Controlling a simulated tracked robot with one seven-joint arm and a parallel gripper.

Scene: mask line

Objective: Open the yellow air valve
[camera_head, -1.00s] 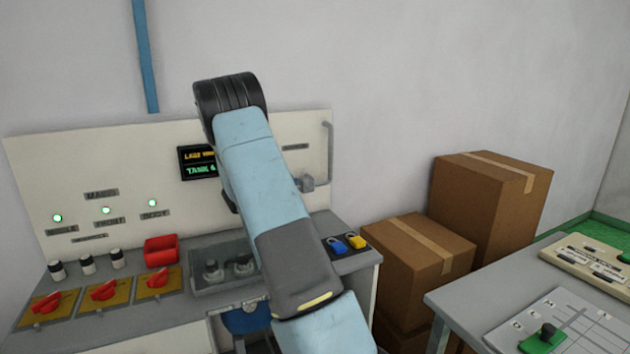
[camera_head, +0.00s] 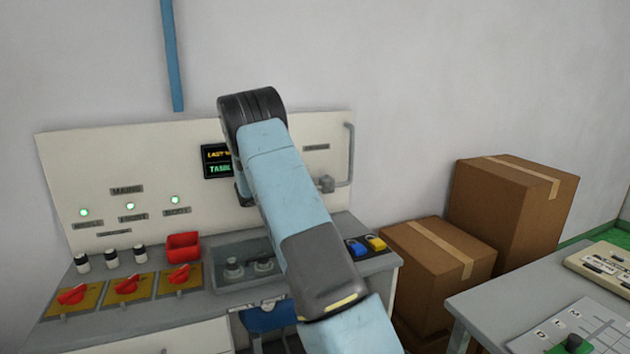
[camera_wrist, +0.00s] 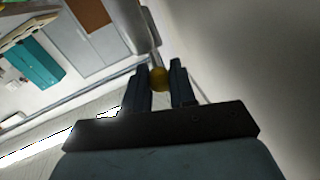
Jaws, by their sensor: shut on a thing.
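The yellow air valve shows in the wrist view as a small round yellow knob (camera_wrist: 158,78). It sits between the two dark fingers of my gripper (camera_wrist: 159,84), and the gripper is shut on it. In the head view my light-blue arm reaches up to the upright panel (camera_head: 80,215) and hides the valve and my fingertips. A grey pipe (camera_head: 351,155) with a grey fitting runs down the panel's right side. How far the valve is turned cannot be told.
The console below the panel holds red rotary switches (camera_head: 127,285), a red bin (camera_head: 183,247), and blue and yellow padlocks (camera_head: 375,243). Cardboard boxes (camera_head: 510,210) stand to the right. A grey table (camera_head: 500,305) with a green-handled slider fills the lower right.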

